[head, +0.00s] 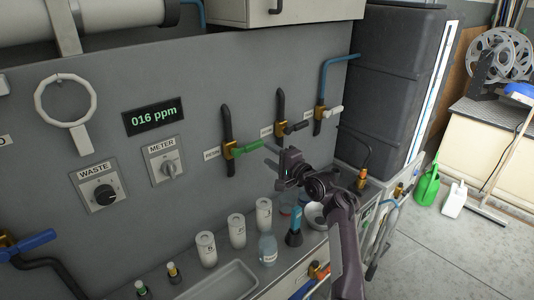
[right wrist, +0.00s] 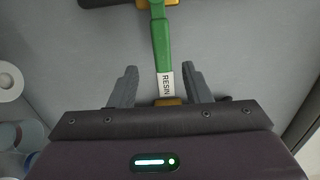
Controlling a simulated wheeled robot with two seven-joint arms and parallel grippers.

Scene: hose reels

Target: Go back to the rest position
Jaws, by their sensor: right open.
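My right gripper (head: 270,156) is open in front of the grey wall panel, close to the free end of a green valve lever (head: 247,147). My right arm comes up from the bottom of the head view. My left gripper is out of view.
Black-handled (head: 293,128) and white-handled (head: 331,112) levers are to the right. Below are white canisters (head: 237,230), a blue-capped bottle (head: 294,229) and a tray (head: 222,283). A meter knob (head: 169,168), waste knob (head: 104,195) and blue lever (head: 33,241) lie left. Floor at right is partly clear.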

